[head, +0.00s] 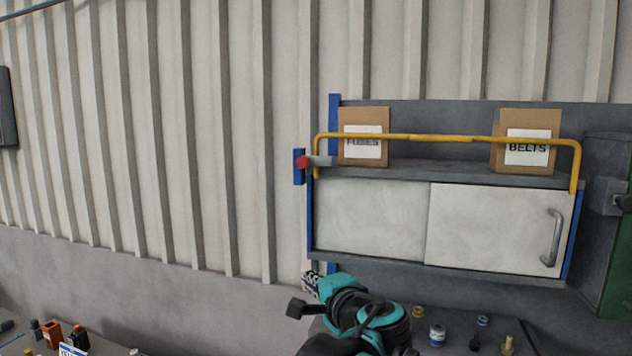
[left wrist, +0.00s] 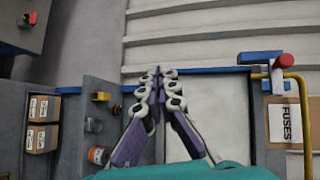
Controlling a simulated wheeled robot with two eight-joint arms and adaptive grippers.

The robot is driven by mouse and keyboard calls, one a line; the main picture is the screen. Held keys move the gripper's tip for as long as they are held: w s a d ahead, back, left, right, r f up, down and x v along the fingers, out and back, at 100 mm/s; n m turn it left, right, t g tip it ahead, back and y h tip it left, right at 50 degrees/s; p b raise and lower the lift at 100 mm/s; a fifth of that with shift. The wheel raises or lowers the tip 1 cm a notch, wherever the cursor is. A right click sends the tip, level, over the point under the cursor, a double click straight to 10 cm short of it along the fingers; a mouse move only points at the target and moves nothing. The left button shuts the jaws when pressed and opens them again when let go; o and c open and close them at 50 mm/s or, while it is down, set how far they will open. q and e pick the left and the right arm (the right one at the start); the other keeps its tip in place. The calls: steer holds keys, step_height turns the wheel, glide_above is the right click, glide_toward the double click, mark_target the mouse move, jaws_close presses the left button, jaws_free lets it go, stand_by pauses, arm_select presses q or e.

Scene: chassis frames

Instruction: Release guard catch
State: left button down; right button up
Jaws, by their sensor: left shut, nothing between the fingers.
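The guard catch, a grey pin with a red knob (head: 303,162), sits on a blue bracket at the left end of the upper shelf. It also shows at the upper right of the left wrist view (left wrist: 285,61). The yellow guard rail (head: 450,138) runs from beside the catch across the front of the shelf. My left gripper (head: 310,282) is below the cabinet's lower left corner in the head view, well under the catch. In the left wrist view its fingers (left wrist: 157,78) are together and empty, apart from the catch. My right gripper is not in view.
Boxes labelled FUSES (head: 364,150) and BELTS (head: 526,160) stand behind the rail. Below are white sliding doors (head: 370,220) with a grey handle (head: 552,238). A bench with small parts (head: 437,335) lies underneath. The ribbed wall left of the cabinet is clear.

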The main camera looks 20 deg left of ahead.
arm_select(q)
steer(key=w+d+r+m+t+p, duration=0.1)
steer(key=w+d+r+p, duration=0.1)
steer(key=r, duration=0.7)
steer(key=w+d+r+m+t+y+p, duration=0.1)
steer(key=d+r+p, duration=0.3)
steer(key=r, duration=0.5)
steer(key=shift+w+d+r+m+t, duration=0.4)
steer(key=shift+w+d+t, duration=0.3)
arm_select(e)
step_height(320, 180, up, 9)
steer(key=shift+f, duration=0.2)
arm_select(q)
steer(key=p, duration=0.3)
glide_toward(316, 168)
steer(key=r, duration=0.2)
steer(key=a, duration=0.2)
steer(key=w+a+p, duration=0.1)
steer(key=a, duration=0.1)
steer(key=shift+w, duration=0.2)
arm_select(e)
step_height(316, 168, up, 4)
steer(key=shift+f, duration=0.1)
arm_select(q)
steer(key=shift+d, duration=0.1)
